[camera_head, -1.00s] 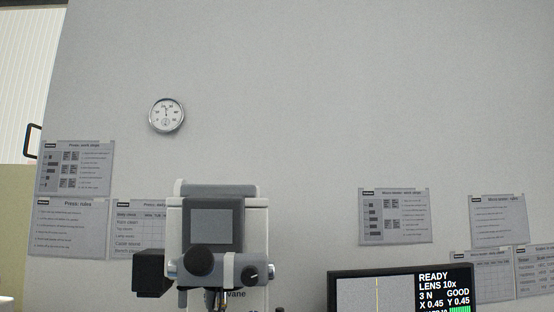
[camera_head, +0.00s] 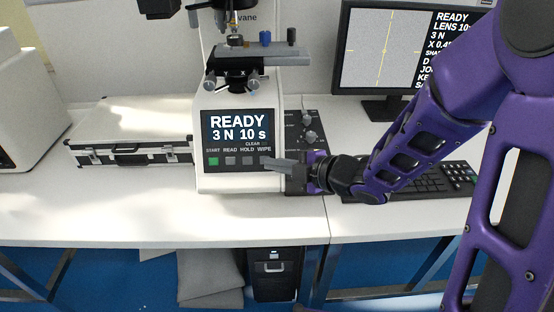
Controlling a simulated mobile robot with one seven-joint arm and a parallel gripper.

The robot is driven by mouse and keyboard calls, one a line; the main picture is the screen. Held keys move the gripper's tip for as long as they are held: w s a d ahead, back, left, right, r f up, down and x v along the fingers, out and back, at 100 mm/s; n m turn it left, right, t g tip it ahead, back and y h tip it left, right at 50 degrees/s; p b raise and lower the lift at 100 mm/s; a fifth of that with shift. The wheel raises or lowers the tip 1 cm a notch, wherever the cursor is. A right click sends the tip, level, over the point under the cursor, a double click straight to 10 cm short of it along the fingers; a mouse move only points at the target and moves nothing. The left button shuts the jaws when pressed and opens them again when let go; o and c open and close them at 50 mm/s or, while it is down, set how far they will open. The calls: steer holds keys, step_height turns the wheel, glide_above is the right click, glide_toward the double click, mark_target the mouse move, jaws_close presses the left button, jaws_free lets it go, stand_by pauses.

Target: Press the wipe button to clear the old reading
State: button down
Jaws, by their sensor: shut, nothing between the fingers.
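The white hardness tester (camera_head: 241,182) stands on the bench with a dark front panel. Its screen (camera_head: 238,124) reads READY, 3 N, 10 s. Below it is a row of buttons: a green START button (camera_head: 213,161), then the grey READ (camera_head: 230,161) and HOLD (camera_head: 247,161) buttons. The WIPE label (camera_head: 264,149) is at the right end, with CLEAR printed above the row. My gripper (camera_head: 270,164) is shut and empty, reaching in from the right. Its fingertips are at the WIPE button's place and hide most or all of that button. I cannot tell whether they touch it.
A monitor (camera_head: 383,52) and a keyboard (camera_head: 432,182) stand to the right, behind and under my arm. A control box with knobs (camera_head: 306,128) sits beside the tester. A silver case (camera_head: 133,133) lies to the left. The bench front (camera_head: 120,215) is clear.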

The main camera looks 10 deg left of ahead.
steer(key=shift+w+a+f, duration=0.1)
steer(key=shift+w+f, duration=0.2)
steer(key=shift+w, duration=0.2)
steer(key=shift+w+a+f, duration=0.1)
steer(key=shift+w+f, duration=0.15)
steer(key=shift+w, duration=0.2)
